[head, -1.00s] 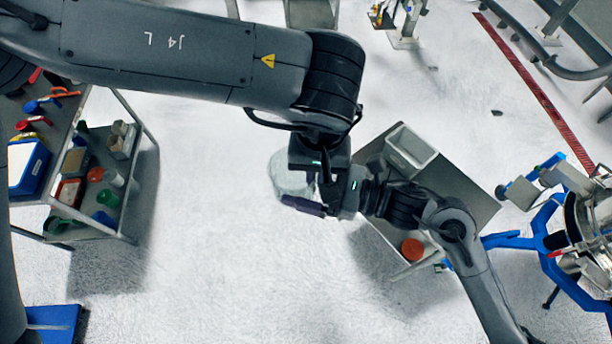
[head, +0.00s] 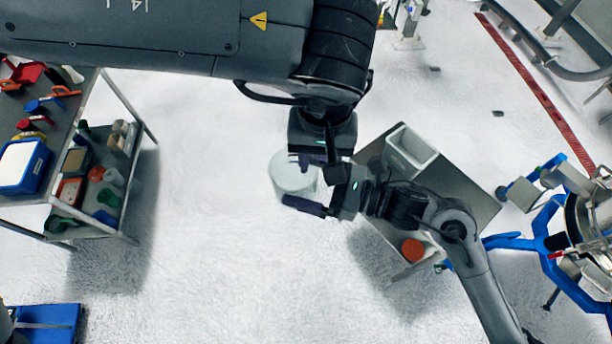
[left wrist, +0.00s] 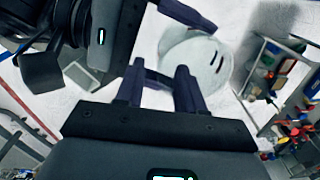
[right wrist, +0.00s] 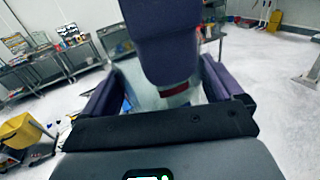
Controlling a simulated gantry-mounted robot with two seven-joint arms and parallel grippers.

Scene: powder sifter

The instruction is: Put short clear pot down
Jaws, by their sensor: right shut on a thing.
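The short clear pot (head: 287,176) is a pale, see-through round vessel in the middle of the head view, above the floor. My right gripper (head: 305,183) is shut on it from the right, with one purple finger on each side. The right wrist view shows the pot (right wrist: 165,92) between these fingers, partly hidden by a large purple finger of my left gripper. In the left wrist view the pot (left wrist: 205,65) lies beyond my left gripper (left wrist: 157,70), whose fingers stand apart with a gap. My left gripper is close beside the pot.
A small grey table (head: 465,190) with a white bin (head: 410,150) stands right of the pot. A cart (head: 120,205) with coloured tools and containers is at the left. A blue-framed machine (head: 550,240) stands at far right. Open floor lies below the grippers.

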